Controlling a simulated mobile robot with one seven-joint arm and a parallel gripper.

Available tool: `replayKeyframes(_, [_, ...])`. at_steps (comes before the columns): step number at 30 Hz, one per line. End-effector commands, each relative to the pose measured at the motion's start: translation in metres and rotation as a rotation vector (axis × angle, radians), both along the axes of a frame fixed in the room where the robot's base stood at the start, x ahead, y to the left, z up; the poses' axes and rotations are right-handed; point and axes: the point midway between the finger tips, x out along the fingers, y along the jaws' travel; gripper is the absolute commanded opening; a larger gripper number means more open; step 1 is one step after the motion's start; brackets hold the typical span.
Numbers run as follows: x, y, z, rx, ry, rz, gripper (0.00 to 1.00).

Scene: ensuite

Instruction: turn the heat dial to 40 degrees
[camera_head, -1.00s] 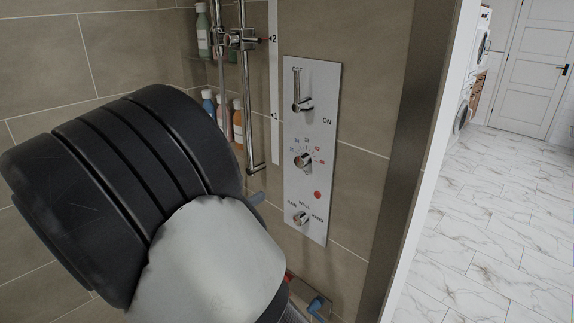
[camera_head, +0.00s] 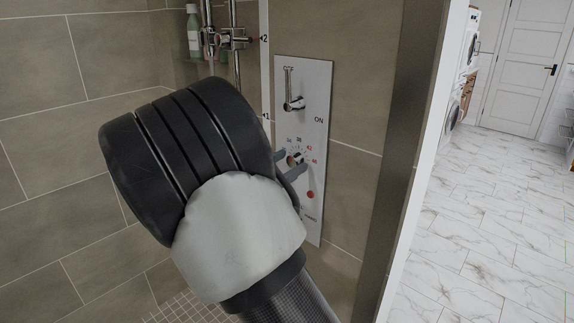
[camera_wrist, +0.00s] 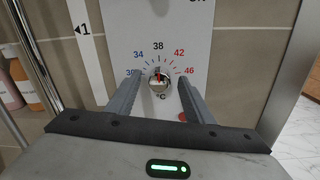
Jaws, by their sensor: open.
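The heat dial (camera_wrist: 159,83) is a round chrome knob on a pale wall panel (camera_head: 319,85). Its printed scale shows 34, 38, 42 and 46 around it, with a partly covered number at the left. A small red mark on the knob points up, close to 38. My gripper (camera_wrist: 158,78) is open, with one grey finger on each side of the dial; I cannot tell whether either touches it. In the head view the dial (camera_head: 293,160) also shows between the fingers, partly covered by my arm.
A chrome lever (camera_head: 291,92) marked ON sits above the dial. A red button (camera_head: 310,195) is below it, and the lower knob is hidden by my arm. A shower rail (camera_head: 235,60) and a bottle (camera_head: 194,32) are to the left. A wall edge (camera_head: 397,150) stands to the right.

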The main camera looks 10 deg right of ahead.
Motion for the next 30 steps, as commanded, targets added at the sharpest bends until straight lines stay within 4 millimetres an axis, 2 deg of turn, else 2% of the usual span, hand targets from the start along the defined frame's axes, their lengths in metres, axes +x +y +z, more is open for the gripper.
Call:
replayKeyframes(9, [0.0015,-0.0019,0.0001,0.0,0.0,0.0,0.46])
replayKeyframes(16, [0.0013,-0.0017,0.0001,0.0,0.0,0.0,0.07])
replayKeyframes(20, [0.0013,-0.0018,-0.0025,0.018,-0.025,0.0,0.06])
replayKeyframes(24, [0.001,-0.0021,-0.007,0.114,-0.155,0.0,0.06])
replayKeyframes(30, [0.0006,-0.0021,-0.0027,0.204,-0.28,-0.001,0.06])
